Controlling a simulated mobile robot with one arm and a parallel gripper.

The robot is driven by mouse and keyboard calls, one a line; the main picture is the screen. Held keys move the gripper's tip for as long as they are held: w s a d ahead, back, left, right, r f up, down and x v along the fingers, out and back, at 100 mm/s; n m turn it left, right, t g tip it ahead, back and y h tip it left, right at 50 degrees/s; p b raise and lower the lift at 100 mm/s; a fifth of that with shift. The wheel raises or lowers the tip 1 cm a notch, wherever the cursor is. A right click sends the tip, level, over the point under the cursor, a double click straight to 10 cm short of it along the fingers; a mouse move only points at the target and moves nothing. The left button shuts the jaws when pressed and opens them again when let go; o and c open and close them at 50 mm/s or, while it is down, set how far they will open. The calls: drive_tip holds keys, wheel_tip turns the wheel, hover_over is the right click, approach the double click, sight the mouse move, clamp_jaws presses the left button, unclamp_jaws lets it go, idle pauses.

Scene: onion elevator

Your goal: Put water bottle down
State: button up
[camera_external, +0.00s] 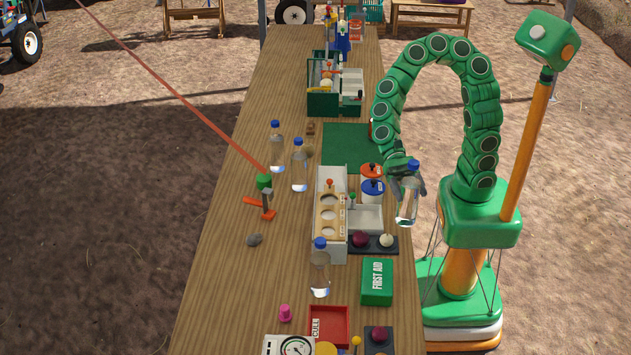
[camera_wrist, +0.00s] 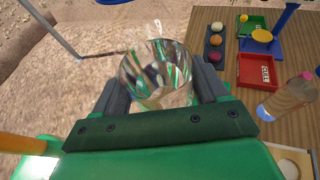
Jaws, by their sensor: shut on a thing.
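My gripper (camera_external: 405,180) is shut on a clear water bottle (camera_external: 407,200) with a dark blue cap. The bottle is slightly tilted and hangs in the air just off the right edge of the wooden table (camera_external: 222,262). In the wrist view the held bottle (camera_wrist: 157,75) fills the space between the two dark fingers of my gripper (camera_wrist: 160,88). Three other clear bottles with blue caps stand on the table: one at the back left (camera_external: 277,150), one beside it (camera_external: 300,170) and one nearer the front (camera_external: 320,272).
A sorter box with round holes (camera_external: 329,215), a grey tray (camera_external: 364,218), a lidded bucket (camera_external: 372,192) and a black onion holder (camera_external: 372,244) stand near the held bottle. The left-middle tabletop is mostly clear.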

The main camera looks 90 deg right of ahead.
drive_tip(key=shift+s+a+r+g, duration=0.15)
drive_tip(key=shift+s+a+g, duration=0.25)
drive_tip(key=shift+s+a, duration=0.3)
drive_tip(key=shift+s, duration=0.25)
drive_tip(key=shift+w+a+n, duration=0.1)
drive_tip(key=shift+a+n, duration=0.15)
drive_tip(key=shift+n, duration=0.05)
drive_tip(key=w+a+f, duration=0.9)
drive_tip(key=f, duration=0.4)
drive_tip(key=shift+w+a, duration=0.15)
drive_tip(key=shift+w, duration=0.2)
drive_tip(key=shift+f, duration=0.1)
drive_tip(key=o, duration=1.5)
